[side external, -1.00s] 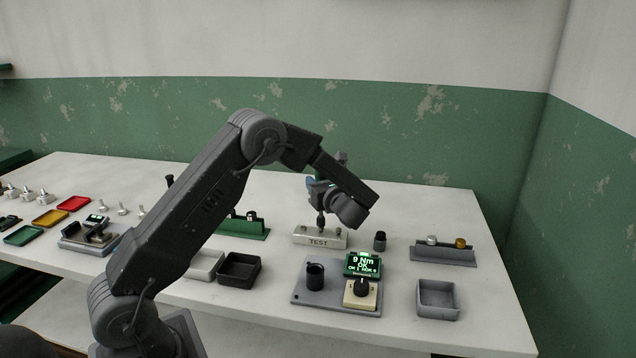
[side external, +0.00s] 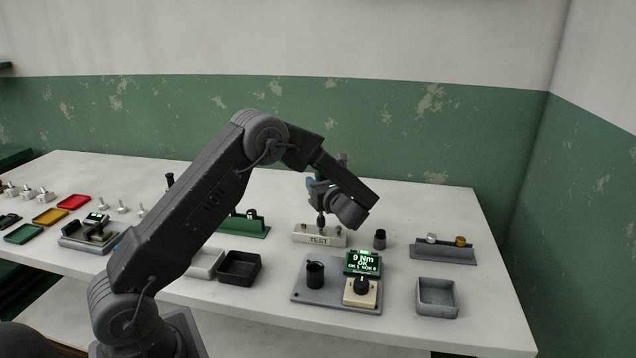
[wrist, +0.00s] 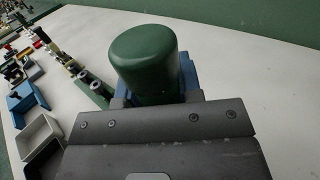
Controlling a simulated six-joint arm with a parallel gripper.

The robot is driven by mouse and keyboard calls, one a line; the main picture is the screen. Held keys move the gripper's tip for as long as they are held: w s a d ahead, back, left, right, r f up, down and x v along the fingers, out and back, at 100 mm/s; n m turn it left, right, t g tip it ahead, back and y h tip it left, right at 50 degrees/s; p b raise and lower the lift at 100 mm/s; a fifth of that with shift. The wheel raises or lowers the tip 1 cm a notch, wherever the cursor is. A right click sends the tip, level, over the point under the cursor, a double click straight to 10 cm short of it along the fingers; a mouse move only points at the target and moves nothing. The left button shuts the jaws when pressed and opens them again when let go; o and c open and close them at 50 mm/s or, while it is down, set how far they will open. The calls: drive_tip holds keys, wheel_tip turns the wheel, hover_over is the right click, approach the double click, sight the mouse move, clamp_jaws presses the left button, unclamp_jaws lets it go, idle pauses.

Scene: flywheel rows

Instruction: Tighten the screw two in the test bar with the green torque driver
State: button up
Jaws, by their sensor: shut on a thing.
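The green torque driver (wrist: 146,62) is held in my gripper (wrist: 155,95), its rounded top filling the middle of the wrist view. In the side view my gripper (side external: 318,190) is over the pale TEST bar (side external: 305,239), shut on the driver, which is mostly hidden by my wrist. The driver's dark lower end (side external: 321,222) reaches down to the top of the bar near its middle. Whether it touches a screw is too small to tell. A display (side external: 363,263) lit green reads 9 Nm and OK, with a smaller line below.
In front of the bar, a grey plate (side external: 318,296) carries a black cup (side external: 315,274) and a knob box (side external: 361,290). A dark socket (side external: 380,239) stands right of the bar. A grey rack (side external: 443,252) and empty grey tray (side external: 437,298) are further right. Black (side external: 239,268) and white trays lie left.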

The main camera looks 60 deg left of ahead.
drive_tip(key=shift+f, duration=1)
idle(1.6)
drive_tip(key=shift+r, duration=0.2)
idle(3.2)
